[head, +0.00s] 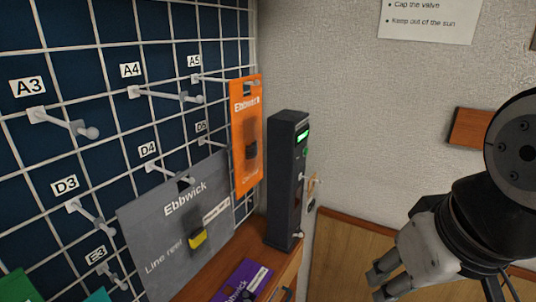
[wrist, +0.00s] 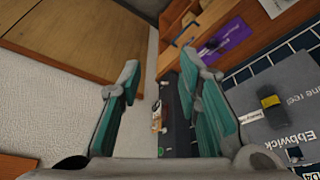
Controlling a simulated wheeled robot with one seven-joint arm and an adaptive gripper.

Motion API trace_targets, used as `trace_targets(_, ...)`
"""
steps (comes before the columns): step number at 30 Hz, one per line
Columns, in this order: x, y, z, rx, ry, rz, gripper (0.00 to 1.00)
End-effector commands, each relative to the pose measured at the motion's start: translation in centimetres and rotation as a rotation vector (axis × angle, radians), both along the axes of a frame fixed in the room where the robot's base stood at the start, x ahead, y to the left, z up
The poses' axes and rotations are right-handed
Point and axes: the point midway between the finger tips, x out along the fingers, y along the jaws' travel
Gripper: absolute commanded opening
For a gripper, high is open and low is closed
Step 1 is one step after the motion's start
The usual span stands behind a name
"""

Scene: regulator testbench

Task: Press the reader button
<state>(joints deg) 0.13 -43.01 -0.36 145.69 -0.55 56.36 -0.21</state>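The reader (head: 281,185) is a tall dark box standing upright at the right end of the pegboard, with a small lit green screen (head: 302,136). A small round green button (head: 306,152) shows just below the screen. My gripper (head: 378,284) is at the lower right of the head view, to the right of the reader and apart from it. In the wrist view my gripper (wrist: 160,78) has its two teal-padded fingers spread with nothing between them.
A wire grid (head: 110,130) with labelled hooks fills the left. An orange Ebbwick card (head: 246,175) hangs close to the reader's left. A grey Ebbwick card (head: 165,245) hangs in front. A purple card (head: 241,281) lies on the wooden shelf. Open space lies between gripper and reader.

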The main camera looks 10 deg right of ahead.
Motion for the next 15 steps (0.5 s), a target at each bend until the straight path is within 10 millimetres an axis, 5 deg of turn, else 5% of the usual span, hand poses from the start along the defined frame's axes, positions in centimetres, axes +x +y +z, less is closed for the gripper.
trace_targets(10,0.0,0.0,0.0,0.0,0.0,0.0,0.32)
trace_targets(15,0.0,0.0,0.0,0.0,0.0,0.0,0.0)
